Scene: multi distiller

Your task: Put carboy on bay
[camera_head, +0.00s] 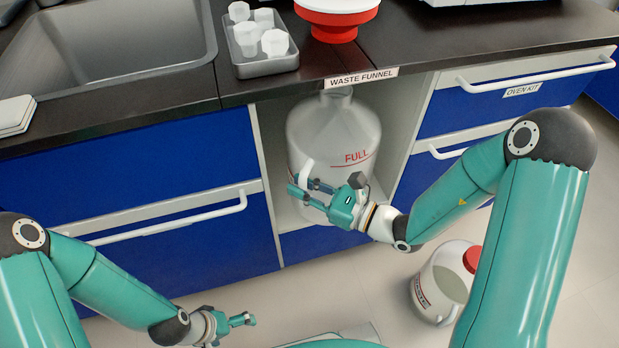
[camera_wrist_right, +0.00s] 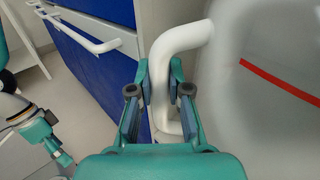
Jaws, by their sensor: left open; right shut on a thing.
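A large translucent white carboy (camera_head: 330,130) with a red "FULL" line stands upright in the open bay (camera_head: 407,125) under the "WASTE FUNNEL" label. My right gripper (camera_head: 300,192) is shut on its white side handle. The right wrist view shows the handle (camera_wrist_right: 172,85) between the fingers (camera_wrist_right: 160,92), with the carboy body (camera_wrist_right: 265,100) to the right. A second carboy (camera_head: 440,285) with a red cap stands on the floor, right of the bay. My left gripper (camera_head: 245,320) is open and empty, low over the floor; it also shows in the wrist view (camera_wrist_right: 64,158).
Blue drawers (camera_head: 180,235) with white bar handles flank the bay. Floor left of the red-capped carboy is clear.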

